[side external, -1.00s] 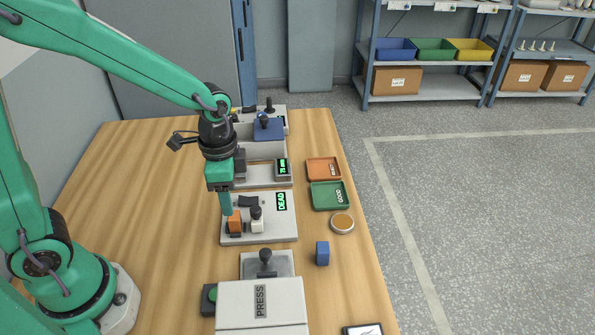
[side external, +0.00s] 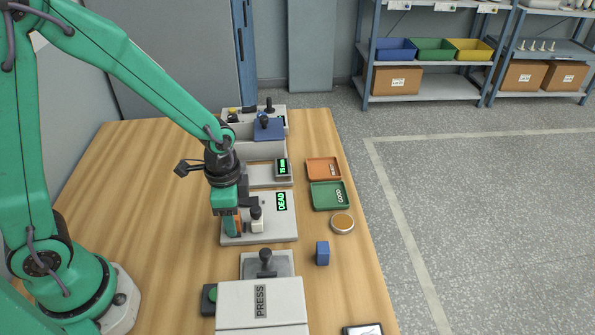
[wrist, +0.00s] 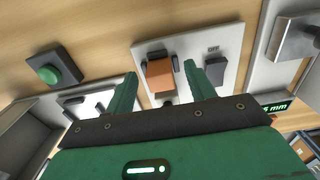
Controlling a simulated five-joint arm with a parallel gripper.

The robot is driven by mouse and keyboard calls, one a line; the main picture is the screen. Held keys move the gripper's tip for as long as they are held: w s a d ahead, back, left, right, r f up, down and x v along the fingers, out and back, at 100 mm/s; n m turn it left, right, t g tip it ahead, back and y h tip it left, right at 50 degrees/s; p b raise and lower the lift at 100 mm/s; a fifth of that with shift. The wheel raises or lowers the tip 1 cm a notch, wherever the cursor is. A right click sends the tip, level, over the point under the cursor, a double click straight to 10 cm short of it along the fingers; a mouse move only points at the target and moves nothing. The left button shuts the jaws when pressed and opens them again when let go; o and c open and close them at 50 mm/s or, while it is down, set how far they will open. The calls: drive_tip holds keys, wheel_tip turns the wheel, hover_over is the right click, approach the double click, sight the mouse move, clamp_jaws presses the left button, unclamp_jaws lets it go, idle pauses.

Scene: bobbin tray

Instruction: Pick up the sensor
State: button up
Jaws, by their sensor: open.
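An orange block (side external: 239,226), perhaps the sensor, stands on the light test plate (side external: 285,228) marked DEAD. My gripper (side external: 232,228) is low over that plate, and its fingers partly hide the block in the side view. In the wrist view the orange block (wrist: 159,76) shows between the two open fingers of my gripper (wrist: 160,70). There is some gap on either side of it, so I see no grip. Whether the fingers reach down beside it is hard to tell.
A press (side external: 285,300) stands nearer the camera. A blue block (side external: 322,253), a round dish (side external: 342,223), a green tray (side external: 315,197) and an orange tray (side external: 311,171) lie to the right.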

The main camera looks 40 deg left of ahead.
drive_tip(key=shift+f, duration=0.5)
drive_tip(key=c, duration=1.1)
drive_tip(key=shift+c, duration=0.2)
drive_tip(key=shift+r, duration=0.15)
drive_tip(key=shift+r, duration=1.1)
wheel_tip(320, 180, up, 2)
drive_tip(key=s+d+r, duration=0.6)
drive_tip(key=s+d, duration=0.2)
drive_tip(key=shift+d+r, duration=0.3)
